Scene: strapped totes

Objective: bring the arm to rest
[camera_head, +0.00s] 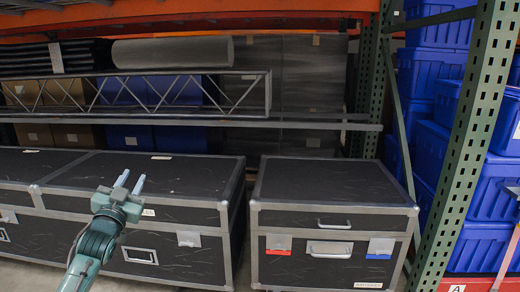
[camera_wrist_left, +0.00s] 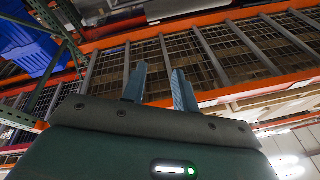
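My left gripper (camera_head: 132,178) is raised in front of the black road cases at the left of the head view, its fingers pointing up. The two fingers stand apart with nothing between them. In the left wrist view the same gripper (camera_wrist_left: 158,80) shows two separate blue-grey fingers with empty space between, against the rack overhead.
A long black case (camera_head: 190,178) and a smaller black case (camera_head: 335,185) stand on the floor with a narrow gap between them. A green rack post (camera_head: 470,140) rises at the right, with blue totes (camera_head: 485,190) behind it. A metal truss (camera_head: 180,92) lies on the shelf above.

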